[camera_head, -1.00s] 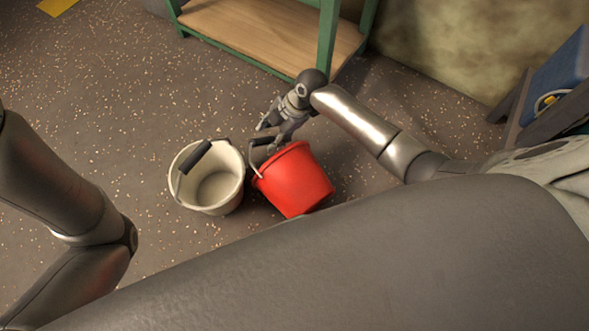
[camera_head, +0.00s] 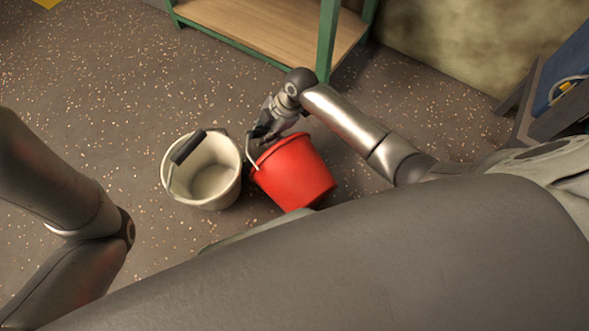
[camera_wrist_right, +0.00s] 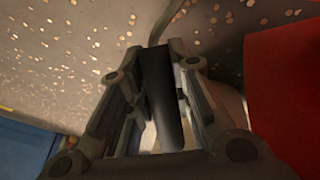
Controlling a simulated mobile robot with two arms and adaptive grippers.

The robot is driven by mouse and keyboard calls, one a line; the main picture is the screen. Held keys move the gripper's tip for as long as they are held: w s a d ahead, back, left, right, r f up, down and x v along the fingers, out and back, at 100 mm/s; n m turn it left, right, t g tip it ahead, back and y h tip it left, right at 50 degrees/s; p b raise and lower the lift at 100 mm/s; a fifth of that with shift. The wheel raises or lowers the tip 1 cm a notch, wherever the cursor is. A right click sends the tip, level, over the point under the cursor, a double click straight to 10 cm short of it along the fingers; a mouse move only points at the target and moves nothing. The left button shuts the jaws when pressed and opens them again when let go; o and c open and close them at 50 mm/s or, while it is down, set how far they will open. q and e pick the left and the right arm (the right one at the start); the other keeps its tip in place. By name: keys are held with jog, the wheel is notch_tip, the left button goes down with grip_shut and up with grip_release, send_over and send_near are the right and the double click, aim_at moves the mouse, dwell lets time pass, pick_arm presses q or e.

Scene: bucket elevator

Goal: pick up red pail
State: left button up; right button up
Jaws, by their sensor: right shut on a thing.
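The red pail (camera_head: 293,174) is on the speckled floor, tilted, with its top toward the upper left in the head view. My right gripper (camera_head: 262,131) is at the pail's rim, shut on the dark grip of its handle. In the right wrist view, the black grip (camera_wrist_right: 160,95) lies between the two fingers, and the red pail wall (camera_wrist_right: 283,90) fills the right side. The pail's opening is mostly hidden from the head view. My left gripper is not in view; only my left arm shows at the left.
A cream pail (camera_head: 203,178) with a dark handle grip stands close to the left of the red pail. A green-framed wooden shelf (camera_head: 270,28) is behind the right gripper. A blue object (camera_head: 560,75) is at the right. The floor to the left is clear.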

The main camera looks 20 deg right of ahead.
grip_shut()
jog(key=shift+r, duration=0.1)
